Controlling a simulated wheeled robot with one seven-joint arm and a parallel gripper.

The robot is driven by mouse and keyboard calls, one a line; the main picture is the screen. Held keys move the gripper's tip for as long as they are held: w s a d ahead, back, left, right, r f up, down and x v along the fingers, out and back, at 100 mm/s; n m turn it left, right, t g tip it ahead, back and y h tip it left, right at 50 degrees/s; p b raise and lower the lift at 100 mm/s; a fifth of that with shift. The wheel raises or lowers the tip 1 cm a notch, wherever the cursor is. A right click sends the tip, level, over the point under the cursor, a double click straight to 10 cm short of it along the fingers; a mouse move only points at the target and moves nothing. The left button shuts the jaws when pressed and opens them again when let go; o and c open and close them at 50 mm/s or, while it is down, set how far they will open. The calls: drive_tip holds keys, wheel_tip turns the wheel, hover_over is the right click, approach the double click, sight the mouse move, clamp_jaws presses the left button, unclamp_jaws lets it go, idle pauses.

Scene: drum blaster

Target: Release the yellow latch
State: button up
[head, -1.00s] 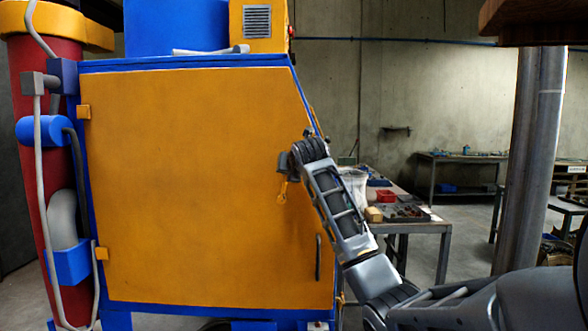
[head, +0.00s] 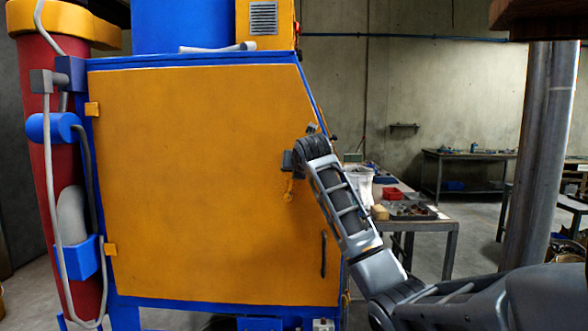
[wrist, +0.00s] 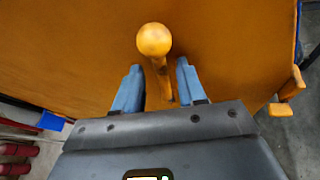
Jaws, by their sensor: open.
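The yellow latch (wrist: 154,42) is a lever with a round ball end, standing out from the orange cabinet door (wrist: 80,50) in the wrist view. In the head view the latch (head: 289,187) shows small on the right part of the door, just below my gripper (head: 291,161). In the wrist view my gripper (wrist: 157,75) is open, with one blue finger on each side of the latch's stem. The ball shows just beyond the fingertips. Gaps show between stem and fingers. The gripper holds nothing.
A dark vertical handle (head: 323,254) is on the door's lower right. A workbench (head: 430,224) with tools stands behind my arm. A red cylinder (head: 62,180) stands left of the blue-framed cabinet.

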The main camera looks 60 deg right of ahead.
drive_tip(key=b+v, duration=0.1)
drive_tip(key=v, duration=0.6)
drive_tip(key=shift+s+a+r+b, duration=0.15)
drive_tip(key=shift+s+a+b, duration=0.1)
drive_tip(key=shift+b, duration=0.1)
drive_tip(key=shift+c, duration=0.5)
idle(0.7)
